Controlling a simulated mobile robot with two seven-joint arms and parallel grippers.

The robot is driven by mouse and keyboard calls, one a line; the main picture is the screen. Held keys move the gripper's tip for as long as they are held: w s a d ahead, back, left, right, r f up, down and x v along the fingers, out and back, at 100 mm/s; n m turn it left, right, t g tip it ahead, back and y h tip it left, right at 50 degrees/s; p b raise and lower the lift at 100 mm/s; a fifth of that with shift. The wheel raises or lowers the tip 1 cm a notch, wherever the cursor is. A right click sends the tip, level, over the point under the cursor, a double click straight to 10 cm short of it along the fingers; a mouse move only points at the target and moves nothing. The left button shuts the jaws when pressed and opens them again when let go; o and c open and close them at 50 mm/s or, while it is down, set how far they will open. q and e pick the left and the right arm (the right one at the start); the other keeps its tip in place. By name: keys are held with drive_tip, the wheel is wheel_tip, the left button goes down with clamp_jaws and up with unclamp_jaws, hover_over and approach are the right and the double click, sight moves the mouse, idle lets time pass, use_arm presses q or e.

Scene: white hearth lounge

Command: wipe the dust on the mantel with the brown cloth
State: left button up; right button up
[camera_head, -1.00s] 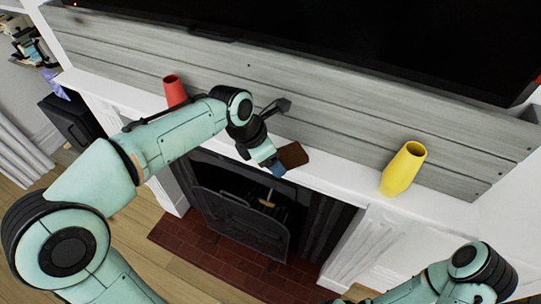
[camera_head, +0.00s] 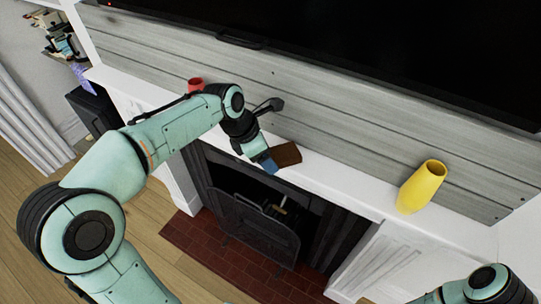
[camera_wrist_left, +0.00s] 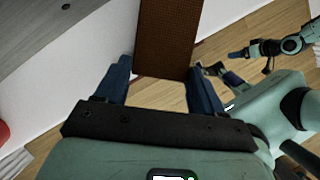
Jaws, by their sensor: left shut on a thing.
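The brown cloth (camera_head: 287,153) is a dark brown block-like piece at the white mantel (camera_head: 345,182), near its front edge. My left gripper (camera_head: 270,164) is shut on the cloth. In the left wrist view the cloth (camera_wrist_left: 165,40) stands out between the two blue fingers of the left gripper (camera_wrist_left: 160,85). I cannot tell whether the cloth touches the mantel top. No dust can be made out. My right arm enters at the lower right of the head view without its gripper; small blue tips of the right gripper (camera_wrist_left: 236,56) seem to show in the left wrist view, too unclear to judge.
A yellow vase (camera_head: 421,188) stands on the mantel to the right. A red vase (camera_head: 196,84) stands to the left, partly behind my left arm. The mantel between cloth and yellow vase is clear. A dark fireplace screen (camera_head: 255,225) stands below, and a black television (camera_head: 380,50) hangs above.

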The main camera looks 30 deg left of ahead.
use_arm(q)
drive_tip(key=a, duration=0.7)
drive_tip(key=shift+f+p, duration=0.25)
drive_tip(key=shift+p, duration=0.05)
drive_tip(key=shift+w+r, duration=0.1)
idle(0.3)
wheel_tip(320, 180, up, 6)
idle(0.6)
drive_tip(key=shift+w+d+r, duration=0.1)
drive_tip(key=shift+r, duration=0.05)
wheel_tip(320, 180, up, 3)
drive_tip(key=shift+f, duration=0.1)
